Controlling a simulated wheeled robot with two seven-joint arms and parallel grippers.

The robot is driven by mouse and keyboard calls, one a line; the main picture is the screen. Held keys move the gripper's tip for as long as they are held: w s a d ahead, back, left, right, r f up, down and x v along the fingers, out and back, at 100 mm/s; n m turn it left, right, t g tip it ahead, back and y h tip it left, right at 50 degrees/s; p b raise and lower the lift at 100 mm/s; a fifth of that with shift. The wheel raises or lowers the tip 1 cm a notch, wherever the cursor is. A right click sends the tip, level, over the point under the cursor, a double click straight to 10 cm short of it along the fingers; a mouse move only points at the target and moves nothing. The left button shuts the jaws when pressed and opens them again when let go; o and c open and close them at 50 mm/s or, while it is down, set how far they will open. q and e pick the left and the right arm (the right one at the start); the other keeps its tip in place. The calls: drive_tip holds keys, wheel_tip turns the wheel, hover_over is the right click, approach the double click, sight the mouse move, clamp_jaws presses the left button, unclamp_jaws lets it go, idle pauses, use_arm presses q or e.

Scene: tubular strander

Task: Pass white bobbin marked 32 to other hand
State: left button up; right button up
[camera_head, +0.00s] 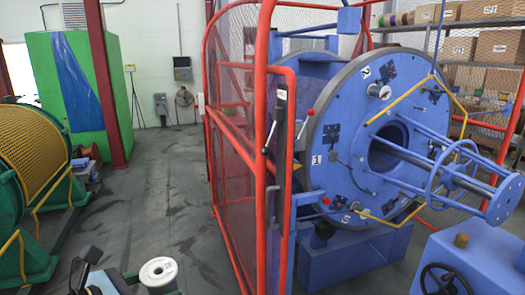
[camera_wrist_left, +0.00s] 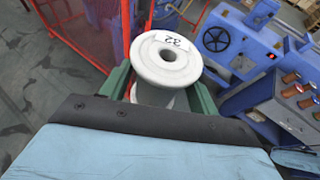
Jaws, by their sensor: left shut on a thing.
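The white bobbin marked 32 (camera_wrist_left: 167,62) is held in my left gripper (camera_wrist_left: 165,92), with its green fingers on both sides of the bobbin. The label on the top flange reads 32. In the head view the bobbin (camera_head: 159,272) is at the bottom, left of centre, with my left gripper (camera_head: 150,285) partly cut off by the lower edge. The bobbin looks close to upright. My right gripper is in neither view.
A red cage fence (camera_head: 238,130) stands right of the bobbin, around the blue strander disc (camera_head: 365,135). A green machine with a yellow guard (camera_head: 32,145) is at left. The grey floor (camera_head: 150,200) between them is clear. Shelves with boxes (camera_head: 475,50) stand at back right.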

use_arm(q)
drive_tip(key=shift+s+a+r+n+t+y, duration=0.1)
drive_tip(key=shift+a+n+t+y, duration=0.1)
drive_tip(key=shift+n+t+y, duration=0.35)
drive_tip(key=shift+s+a+r+n+t+y, duration=0.1)
drive_tip(key=shift+a+n+t+y, duration=0.15)
drive_tip(key=shift+n+y, duration=0.45)
